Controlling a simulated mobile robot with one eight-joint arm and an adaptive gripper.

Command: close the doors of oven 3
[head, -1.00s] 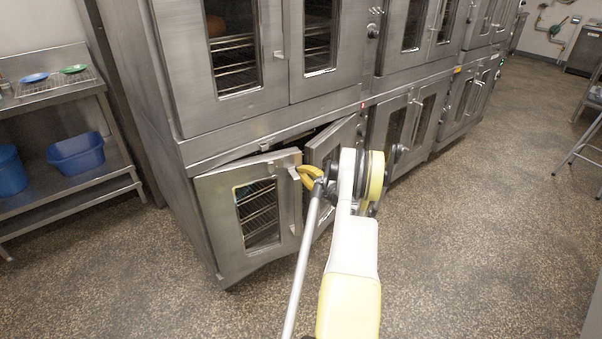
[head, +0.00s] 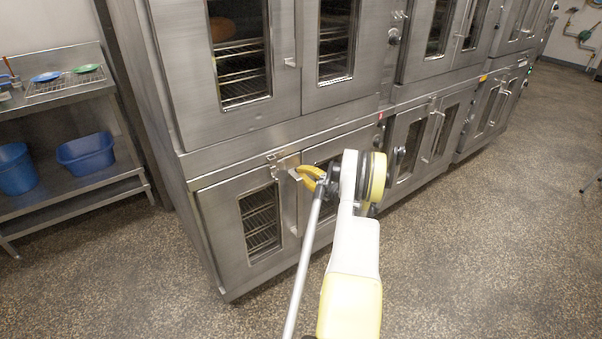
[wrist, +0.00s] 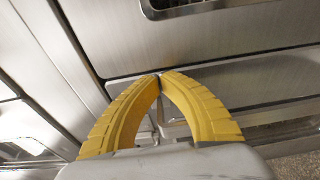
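The lower oven at the front of the row has two steel doors with glass windows. Its left door (head: 216,222) and right door (head: 330,150) both look flush, or almost flush, with the oven front in the head view. Racks show through the left window. My gripper (head: 301,172) has yellow fingers and is at the inner top edge of the doors, by the left door's handle (head: 292,212). In the wrist view my gripper's fingertips (wrist: 160,76) meet in front of the steel, with a handle bracket partly hidden behind them. I see nothing held between them.
The upper oven (head: 210,70) above has its doors shut. More ovens (head: 425,135) continue to the right. A steel shelf (head: 70,200) with blue bins (head: 86,153) stands at the left. The speckled floor (head: 470,260) in front is clear.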

